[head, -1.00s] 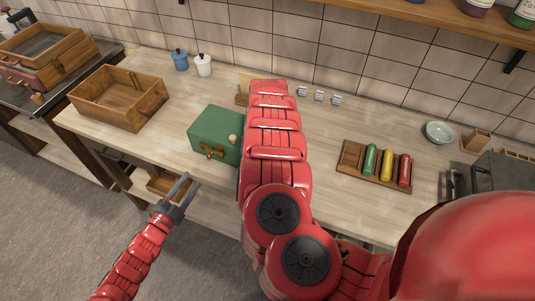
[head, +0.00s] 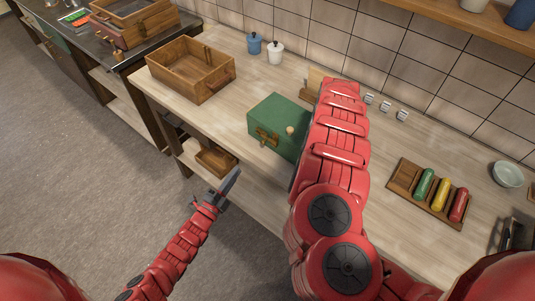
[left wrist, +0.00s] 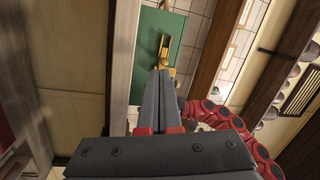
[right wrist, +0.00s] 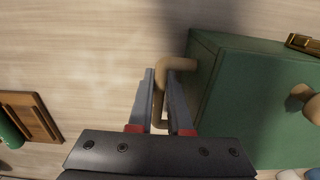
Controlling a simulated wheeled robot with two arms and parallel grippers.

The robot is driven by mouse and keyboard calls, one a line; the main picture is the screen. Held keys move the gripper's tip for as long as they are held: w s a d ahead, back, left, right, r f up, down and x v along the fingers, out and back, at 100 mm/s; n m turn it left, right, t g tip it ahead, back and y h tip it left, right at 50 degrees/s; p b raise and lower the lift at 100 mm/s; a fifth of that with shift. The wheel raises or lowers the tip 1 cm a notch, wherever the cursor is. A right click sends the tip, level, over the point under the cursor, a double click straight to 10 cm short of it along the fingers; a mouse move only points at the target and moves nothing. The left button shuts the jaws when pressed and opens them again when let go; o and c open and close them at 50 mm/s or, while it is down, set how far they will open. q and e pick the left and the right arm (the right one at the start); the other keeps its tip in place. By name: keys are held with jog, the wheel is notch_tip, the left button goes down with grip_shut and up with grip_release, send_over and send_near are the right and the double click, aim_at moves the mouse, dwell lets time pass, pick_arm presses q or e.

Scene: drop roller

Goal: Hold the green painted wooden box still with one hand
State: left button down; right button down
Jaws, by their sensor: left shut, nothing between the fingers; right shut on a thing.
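The green wooden box (head: 272,117) stands on the bench with a brass latch (head: 267,137) on its front and a wooden knob (head: 290,130). In the right wrist view the box (right wrist: 245,100) fills the right side. My right gripper (right wrist: 160,80) is shut on a tan wooden handle (right wrist: 178,64) at the side of the box; in the head view my right arm hides it. My left gripper (head: 233,174) is shut and empty, off the bench's front edge. In the left wrist view its fingertips (left wrist: 160,73) point toward the latch, with the box (left wrist: 150,35) beyond.
An open wooden crate (head: 190,72) stands left of the box. Blue (head: 254,43) and white (head: 275,52) jars are behind. A wooden tray (head: 405,178) with green, yellow and red rollers lies right of my right arm. A small box (head: 216,158) sits on the lower shelf.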

pick_arm(q)
jog(key=s+d+f+m+t+y, duration=0.2)
jog(key=s+d+f+t+y, duration=0.1)
jog(key=d, duration=0.1)
jog(key=m+t+y, duration=0.2)
jog(key=y, duration=0.1)
send_near(271, 172)
notch_tip(271, 172, up, 3)
jog(key=shift+w+a+r, duration=0.1)
jog(key=shift+w+r, duration=0.1)
jog(key=shift+w, duration=0.1)
jog(key=x, duration=0.9)
jog(key=shift+w, duration=0.15)
jog(key=w, duration=0.1)
jog(key=w+a+r, duration=0.1)
jog(key=shift+w+r, duration=0.15)
jog(key=shift+w, duration=0.25)
jog(key=shift+w+a+r, duration=0.25)
jog(key=shift+w+a, duration=0.15)
